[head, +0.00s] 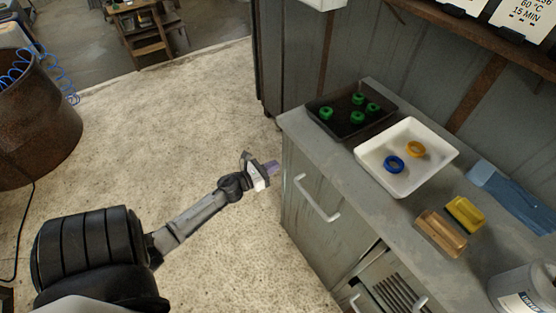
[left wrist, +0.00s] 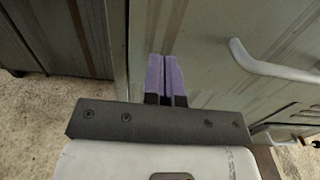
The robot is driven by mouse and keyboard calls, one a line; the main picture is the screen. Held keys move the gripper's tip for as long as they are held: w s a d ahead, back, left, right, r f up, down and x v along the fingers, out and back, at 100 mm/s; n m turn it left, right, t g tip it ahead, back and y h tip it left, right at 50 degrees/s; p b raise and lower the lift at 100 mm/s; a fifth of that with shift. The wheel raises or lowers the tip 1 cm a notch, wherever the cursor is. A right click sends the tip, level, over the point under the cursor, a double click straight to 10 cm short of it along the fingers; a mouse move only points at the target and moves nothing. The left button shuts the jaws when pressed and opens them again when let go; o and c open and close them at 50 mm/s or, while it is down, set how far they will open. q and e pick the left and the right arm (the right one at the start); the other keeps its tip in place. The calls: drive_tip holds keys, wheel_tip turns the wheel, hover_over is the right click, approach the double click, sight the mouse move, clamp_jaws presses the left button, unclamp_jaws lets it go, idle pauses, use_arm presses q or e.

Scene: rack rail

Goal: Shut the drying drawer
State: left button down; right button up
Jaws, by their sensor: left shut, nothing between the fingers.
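The cabinet (head: 325,225) has a grey front with a white bar handle (head: 318,200); that handle also shows in the left wrist view (left wrist: 270,66). Right of it, low down, is a compartment with a slatted rack (head: 392,290) and pale handles, cut off by the bottom edge; I take this for the drying drawer, but how far it stands out is unclear. My left gripper (head: 274,167) is shut and empty beside the cabinet's left corner, its purple fingers (left wrist: 165,75) together, left of the bar handle. My right gripper is not in view.
On the counter stand a dark tray (head: 375,93) with several green rings and a white tray (head: 437,168) with a blue and an orange ring.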

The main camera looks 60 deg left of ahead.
use_arm(q)
drive_tip(key=s, duration=0.9)
drive_tip(key=shift+s+d, duration=0.25)
drive_tip(key=shift+d, duration=0.15)
